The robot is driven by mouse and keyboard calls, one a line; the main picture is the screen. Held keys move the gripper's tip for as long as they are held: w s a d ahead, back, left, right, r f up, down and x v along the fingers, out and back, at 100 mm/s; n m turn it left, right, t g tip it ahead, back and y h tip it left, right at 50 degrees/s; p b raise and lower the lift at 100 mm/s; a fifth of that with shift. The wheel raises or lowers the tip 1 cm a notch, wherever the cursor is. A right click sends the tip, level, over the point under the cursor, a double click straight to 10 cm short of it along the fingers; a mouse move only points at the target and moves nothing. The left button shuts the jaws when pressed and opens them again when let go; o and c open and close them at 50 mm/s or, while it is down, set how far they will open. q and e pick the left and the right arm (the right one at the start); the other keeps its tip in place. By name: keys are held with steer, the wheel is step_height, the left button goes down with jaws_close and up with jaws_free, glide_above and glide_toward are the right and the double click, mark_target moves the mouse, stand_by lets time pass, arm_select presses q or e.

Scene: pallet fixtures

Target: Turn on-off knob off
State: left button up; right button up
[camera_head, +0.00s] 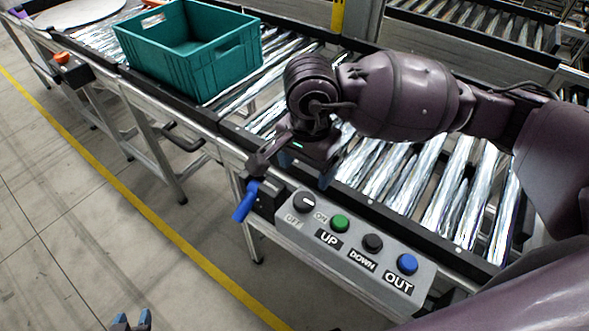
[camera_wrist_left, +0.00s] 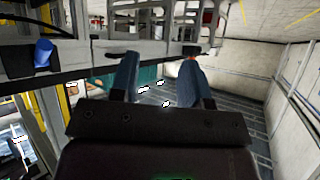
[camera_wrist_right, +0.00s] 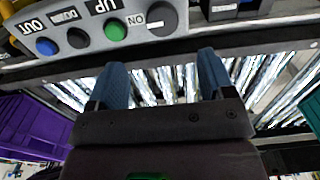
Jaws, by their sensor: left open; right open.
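The on-off knob (camera_head: 304,201) is a round dark knob at the left end of a grey control panel (camera_head: 345,257), between the OFF and ON labels. In the right wrist view the knob (camera_wrist_right: 161,18) is at the top, just beyond the fingertips. My right gripper (camera_head: 306,166) is open and empty over the conveyor edge, behind the knob and apart from it. It also shows in the right wrist view (camera_wrist_right: 162,65). My left gripper (camera_head: 132,320) is open and empty, low at the bottom of the head view, away from the panel.
Green (camera_head: 340,223), black (camera_head: 372,242) and blue (camera_head: 407,263) buttons sit right of the knob. A blue-handled lever (camera_head: 245,201) hangs left of the panel. A teal crate (camera_head: 205,62) stands on the roller conveyor. The floor at left is clear.

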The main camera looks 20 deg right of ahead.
mark_target(304, 199)
step_height(304, 199, down, 4)
steer(key=shift+r, duration=0.1)
step_height(304, 199, down, 5)
steer(key=shift+w+f, duration=0.1)
steer(key=shift+f, duration=0.05)
arm_select(q)
steer(key=shift+s+f, duration=0.1)
steer(key=shift+f, duration=0.1)
arm_select(e)
steer(key=shift+f, duration=0.8)
steer(key=shift+w, duration=0.1)
steer(key=c, duration=0.9)
arm_select(q)
steer(key=shift+s+a+f, duration=0.1)
steer(key=shift+s+f, duration=0.05)
steer(key=shift+s, duration=0.1)
